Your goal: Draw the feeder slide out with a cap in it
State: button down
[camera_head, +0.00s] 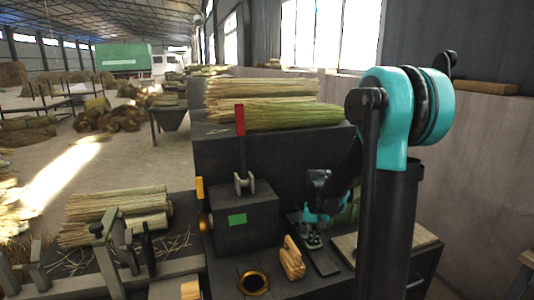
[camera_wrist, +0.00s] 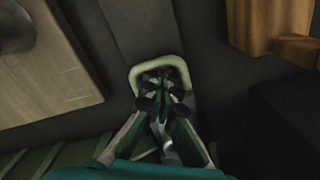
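The feeder slide appears to be the dark flat strip (camera_wrist: 132,28) in the wrist view, with a pale green loop handle (camera_wrist: 158,66) at its near end. In the head view the dark strip (camera_head: 323,262) lies on the dark bench top. My gripper (camera_wrist: 161,92) points down at the loop, its fingertips close together and within or against it. In the head view my gripper (camera_head: 313,238) is low over the bench beside the strip. The fingers hide how they meet the handle. I cannot make out a cap in either view.
A carved wooden piece (camera_head: 292,258) and a brass-rimmed hole (camera_head: 254,283) are left of my gripper. A pale board (camera_head: 345,246) lies to the right. Straw (camera_head: 270,105) lies on top.

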aim_at(324, 266)
jog(key=shift+s+d, duration=0.45)
jog(key=shift+s, duration=0.85)
jog(key=shift+s+d, duration=0.4)
jog(key=shift+s, duration=0.95)
jog(key=shift+s+d, duration=0.45)
jog(key=shift+s, duration=0.85)
jog(key=shift+w+r, duration=0.25)
jog(key=shift+r, duration=0.75)
notch_tip(324, 266, up, 6)
jog(key=shift+a, duration=0.1)
